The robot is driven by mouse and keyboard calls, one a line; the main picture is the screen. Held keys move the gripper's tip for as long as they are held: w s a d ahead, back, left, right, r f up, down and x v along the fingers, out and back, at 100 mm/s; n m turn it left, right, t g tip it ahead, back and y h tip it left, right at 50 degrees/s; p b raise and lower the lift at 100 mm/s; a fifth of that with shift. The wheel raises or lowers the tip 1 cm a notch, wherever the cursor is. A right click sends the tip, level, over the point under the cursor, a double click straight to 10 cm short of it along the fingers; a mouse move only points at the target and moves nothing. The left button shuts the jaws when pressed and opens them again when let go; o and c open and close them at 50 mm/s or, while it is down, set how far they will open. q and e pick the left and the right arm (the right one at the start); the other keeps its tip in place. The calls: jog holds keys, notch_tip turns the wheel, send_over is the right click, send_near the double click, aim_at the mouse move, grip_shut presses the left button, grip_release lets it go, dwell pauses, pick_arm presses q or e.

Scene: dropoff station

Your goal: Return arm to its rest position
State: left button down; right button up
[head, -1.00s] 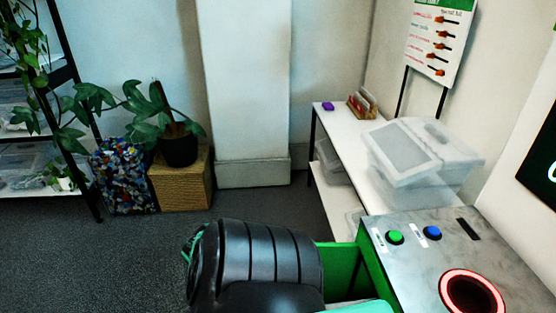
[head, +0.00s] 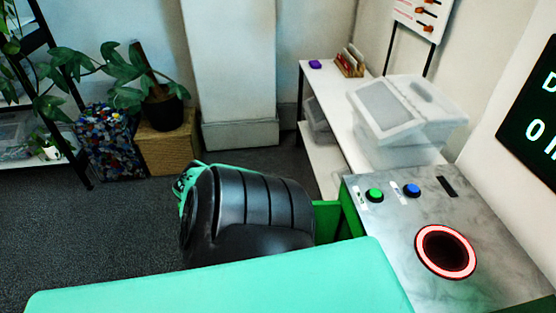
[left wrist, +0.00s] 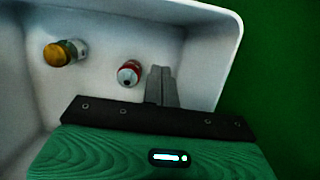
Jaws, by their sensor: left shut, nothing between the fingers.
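My left gripper (left wrist: 161,86) shows in the left wrist view with its two grey fingers together and nothing between them. It is over a white bin (left wrist: 226,45) that holds a red can (left wrist: 129,73) and a jar with a yellow-orange lid (left wrist: 66,52). Both items lie to the left of the fingertips, apart from them. In the head view only black and teal parts of my arm show, and no fingers. My right gripper is in neither view.
A metal-topped station (head: 400,220) has a green button (head: 375,195), a blue button (head: 412,190) and a red-ringed hole (head: 446,251). Behind it a white table (head: 335,95) bears a clear lidded box (head: 405,115). A potted plant (head: 162,110) stands at back left. Dark floor at left is open.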

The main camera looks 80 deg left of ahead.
pick_arm(q)
jog(key=shift+v, duration=0.8)
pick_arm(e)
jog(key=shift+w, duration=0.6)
